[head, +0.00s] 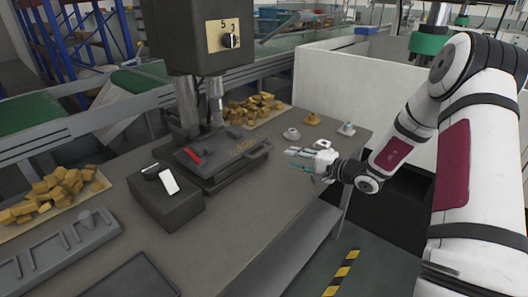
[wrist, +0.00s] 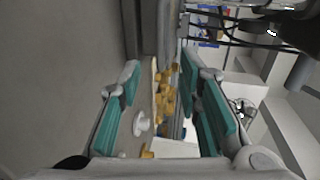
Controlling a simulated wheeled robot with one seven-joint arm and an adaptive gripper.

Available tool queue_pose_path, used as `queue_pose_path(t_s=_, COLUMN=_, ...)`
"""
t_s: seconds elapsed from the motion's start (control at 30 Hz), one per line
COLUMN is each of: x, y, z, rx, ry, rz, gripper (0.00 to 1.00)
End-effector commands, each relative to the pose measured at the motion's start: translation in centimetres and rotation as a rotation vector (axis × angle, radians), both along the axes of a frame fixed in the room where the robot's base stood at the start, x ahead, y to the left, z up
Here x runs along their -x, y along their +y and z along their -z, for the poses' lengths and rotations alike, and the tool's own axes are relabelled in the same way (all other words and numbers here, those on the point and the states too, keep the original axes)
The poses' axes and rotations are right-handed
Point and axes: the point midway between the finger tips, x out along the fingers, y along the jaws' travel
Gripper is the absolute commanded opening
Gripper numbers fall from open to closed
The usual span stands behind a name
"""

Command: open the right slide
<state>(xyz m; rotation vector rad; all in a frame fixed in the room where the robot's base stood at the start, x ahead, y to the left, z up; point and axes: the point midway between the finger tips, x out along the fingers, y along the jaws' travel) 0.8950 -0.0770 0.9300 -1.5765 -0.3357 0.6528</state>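A dark, flat box unit (head: 222,162) sits on the workbench under the press head. A red lever lies on its left part. Its right part is a slab with faint orange lettering (head: 243,148) and a bar-like edge at its right end; this looks like the right slide, and I cannot tell how far it is drawn out. My gripper (head: 291,160) is to the right of this edge, above the bench, pointing left and apart from the unit. In the wrist view, its teal-padded fingers (wrist: 157,84) are spread wide with nothing between them.
A white fitting (head: 292,134), a yellow fitting (head: 312,119) and another small fitting (head: 347,128) stand near the bench's back right. Yellow blocks lie in trays at the back and far left (head: 52,192). A dark block (head: 165,200) holds a white item. The front right bench top is clear.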

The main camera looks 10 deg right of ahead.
Motion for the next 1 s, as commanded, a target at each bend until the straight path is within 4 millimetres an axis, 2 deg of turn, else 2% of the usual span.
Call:
queue_pose_path(t_s=0.17, x=-1.5, y=1.1, z=0.4, rx=-0.001, ry=-0.001, rz=-0.001, gripper=0.32)
queue_pose_path(t_s=0.7, x=-9.2, y=6.8, z=2.4, rx=-0.001, ry=-0.001, rz=-0.002, gripper=0.32)
queue_pose_path(t_s=1.0, x=-10.7, y=7.9, z=2.8, rx=-0.001, ry=0.001, rz=-0.001, gripper=0.32)
